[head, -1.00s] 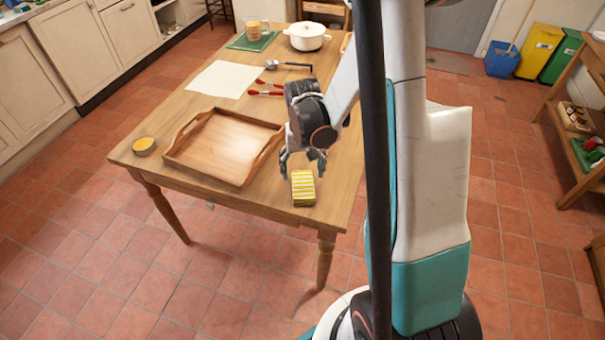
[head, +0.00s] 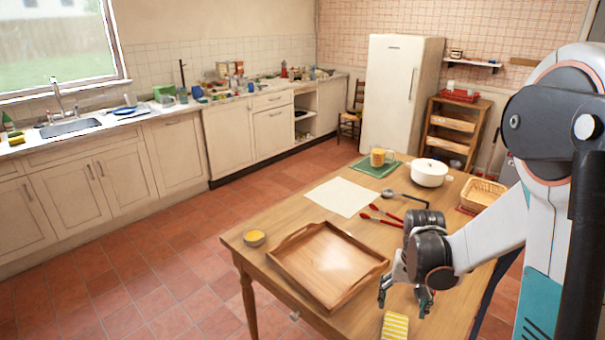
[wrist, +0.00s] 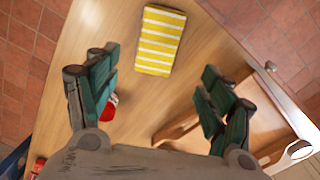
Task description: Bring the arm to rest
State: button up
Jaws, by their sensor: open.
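My gripper (head: 407,298) is open and empty above the front part of the wooden table (head: 350,233). In the wrist view its two green-padded fingers (wrist: 160,95) stand wide apart. A yellow-and-white striped cloth or sponge (head: 395,326) lies on the table just beyond the fingers. It also shows in the wrist view (wrist: 160,40), apart from both fingertips. My arm reaches in from the right of the head view, bent and extended over the table.
A wooden tray (head: 372,279) lies left of my gripper. Beyond are red tongs (head: 382,214), a ladle (head: 405,196), a white sheet (head: 340,197), a white pot (head: 430,173), a basket (head: 483,192) and a green mat (head: 366,168). A small yellow bowl (head: 254,238) sits left.

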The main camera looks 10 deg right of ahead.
jog(key=s+a+r+n+t, duration=0.2)
jog(key=a+r, duration=0.3)
jog(key=r, duration=0.2)
jog(key=s+a+r+n+t, duration=0.2)
jog(key=a+r, duration=0.3)
jog(key=r, duration=0.3)
jog(key=s+a+r+n+t, duration=0.1)
jog(key=s+a+r+t, duration=0.2)
jog(key=s, duration=0.6)
jog(key=shift+a+r+n, duration=0.4)
jog(key=shift+a+r, duration=0.15)
jog(key=shift+r, duration=0.4)
jog(key=shift+o, duration=0.5)
